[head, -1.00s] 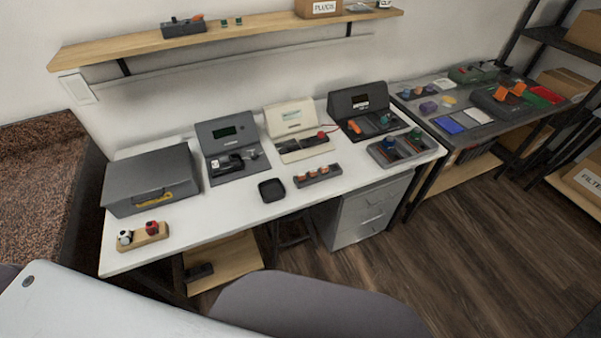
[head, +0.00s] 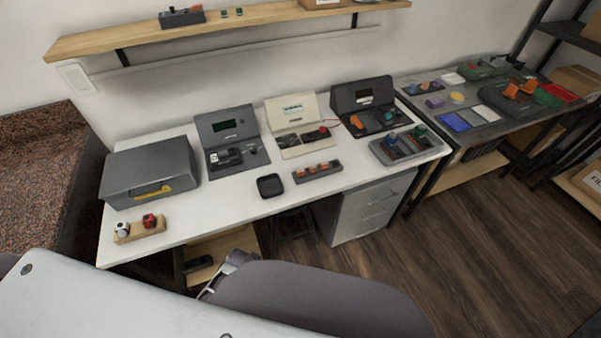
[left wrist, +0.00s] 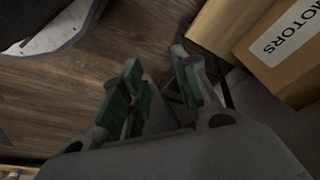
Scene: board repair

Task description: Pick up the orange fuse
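Several small orange pieces sit in a dark grey rack (head: 298,178) near the front of the white table in the head view. They look like fuses, but they are too small to be sure, and I cannot tell which one is meant. Other orange pieces (head: 511,90) stand on the grey table at the right. My left gripper (left wrist: 156,60) shows in the left wrist view with green-padded fingers apart and nothing between them. It is over the wooden floor, away from the rack. My right gripper is not identifiable in these views.
On the white table (head: 220,213) are a grey case (head: 140,170), a black dish (head: 270,186), a wooden holder (head: 140,232), three testers and a grey tray (head: 385,155). A wooden shelf (head: 240,33) hangs above. A cardboard box (left wrist: 285,50) is near my left gripper.

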